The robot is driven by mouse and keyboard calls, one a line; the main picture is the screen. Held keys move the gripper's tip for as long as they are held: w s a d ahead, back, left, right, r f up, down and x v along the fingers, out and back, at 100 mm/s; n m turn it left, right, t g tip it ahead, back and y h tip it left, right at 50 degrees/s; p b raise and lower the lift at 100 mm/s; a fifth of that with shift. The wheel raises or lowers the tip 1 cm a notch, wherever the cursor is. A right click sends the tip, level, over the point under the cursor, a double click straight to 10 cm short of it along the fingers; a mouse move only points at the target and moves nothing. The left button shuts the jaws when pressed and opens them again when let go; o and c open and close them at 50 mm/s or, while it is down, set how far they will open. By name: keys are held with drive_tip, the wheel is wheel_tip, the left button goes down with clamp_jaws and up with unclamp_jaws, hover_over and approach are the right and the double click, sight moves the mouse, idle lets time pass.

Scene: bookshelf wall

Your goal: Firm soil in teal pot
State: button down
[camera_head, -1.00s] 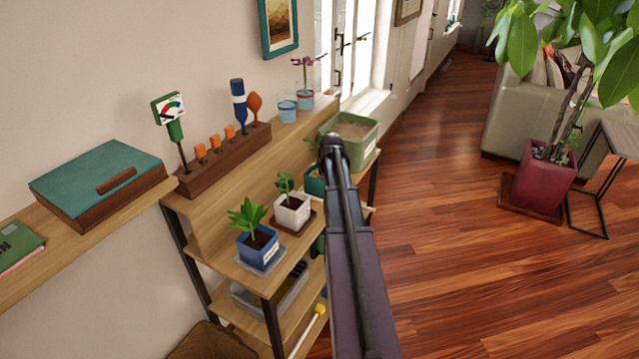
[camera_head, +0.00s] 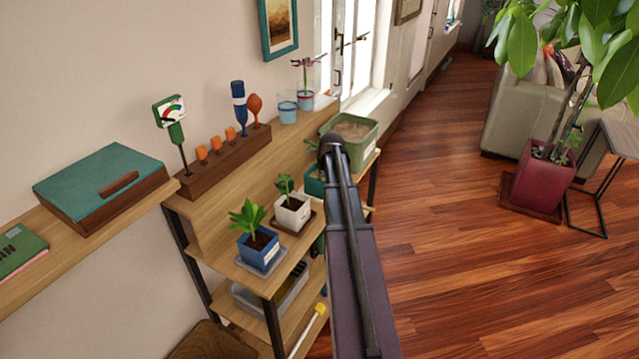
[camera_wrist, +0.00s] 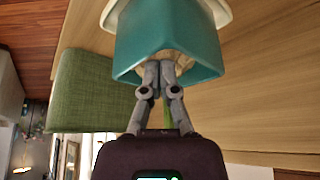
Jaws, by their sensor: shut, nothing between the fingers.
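The teal pot (camera_head: 315,182) stands on the shelf top in the head view, largely hidden behind my arm. In the wrist view the teal pot (camera_wrist: 140,45) appears upside down, with its open rim toward me and a pale saucer (camera_wrist: 225,12) at its base. My gripper (camera_wrist: 162,66) is shut and empty, its fingertips over the pot's opening. Light brown soil (camera_wrist: 184,66) shows beside the fingertips, and a bit of green plant shows near the fingers. I cannot tell whether the tips touch the soil. The head view hides the gripper behind my arm.
A green planter box (camera_head: 361,146) stands close behind the teal pot. A white pot (camera_head: 291,214) and a blue pot (camera_head: 257,247) hold plants nearer me. A wooden tool rack (camera_head: 226,160) stands on the raised ledge. Open floor lies to the right.

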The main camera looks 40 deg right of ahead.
drive_tip(key=shift+w+a, duration=0.3)
drive_tip(key=shift+a, duration=0.35)
drive_tip(key=shift+f+b, duration=0.7)
drive_tip(key=shift+b, duration=0.05)
idle(0.6)
idle(0.7)
wheel_tip(320, 180, up, 8)
drive_tip(key=p, duration=0.8)
drive_tip(key=shift+a, duration=0.15)
idle(0.8)
drive_tip(key=s+a+n+g, duration=0.1)
drive_tip(key=s+a, duration=0.2)
drive_tip(key=a, duration=0.8)
drive_tip(key=s+a+f+n+g+y, duration=0.1)
drive_tip(key=s+a, duration=0.3)
drive_tip(key=a, duration=0.8)
drive_tip(key=s+a+n+g+y, duration=0.1)
drive_tip(key=s+a, duration=0.2)
drive_tip(key=a, duration=0.8)
drive_tip(key=shift+s+a+f, duration=0.25)
drive_tip(key=shift+f, duration=0.1)
drive_tip(key=s+a+n+g, duration=0.1)
drive_tip(key=s+a, duration=0.6)
drive_tip(key=a, duration=0.1)
drive_tip(key=shift+s+a+n+g, duration=0.25)
drive_tip(key=shift+a+n+g, duration=0.05)
drive_tip(key=shift+a+g, duration=0.1)
